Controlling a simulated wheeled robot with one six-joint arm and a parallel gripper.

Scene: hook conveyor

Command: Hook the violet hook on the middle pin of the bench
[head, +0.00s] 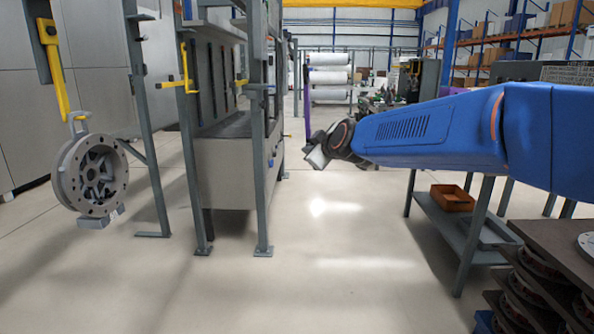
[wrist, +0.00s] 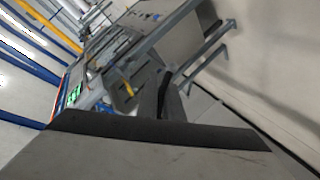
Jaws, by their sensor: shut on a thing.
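The violet hook (head: 306,100) shows in the head view as a thin upright strip just left of my gripper (head: 317,154). My gripper is at the end of the blue arm, near the picture's middle, and is shut on the hook. The hook's lower end is hard to make out at the jaws. A bench (head: 452,224) stands at the right, partly behind my arm. Its middle pin cannot be made out. In the wrist view a large grey and black surface fills the bottom, and I cannot make out the hook there.
A grey conveyor frame (head: 262,150) stands left of centre, with yellow hooks on it. A yellow hook (head: 55,70) at far left carries a round metal housing (head: 92,175). An orange bin (head: 452,198) sits on the bench's lower shelf. Stacked parts stand at bottom right. The middle floor is clear.

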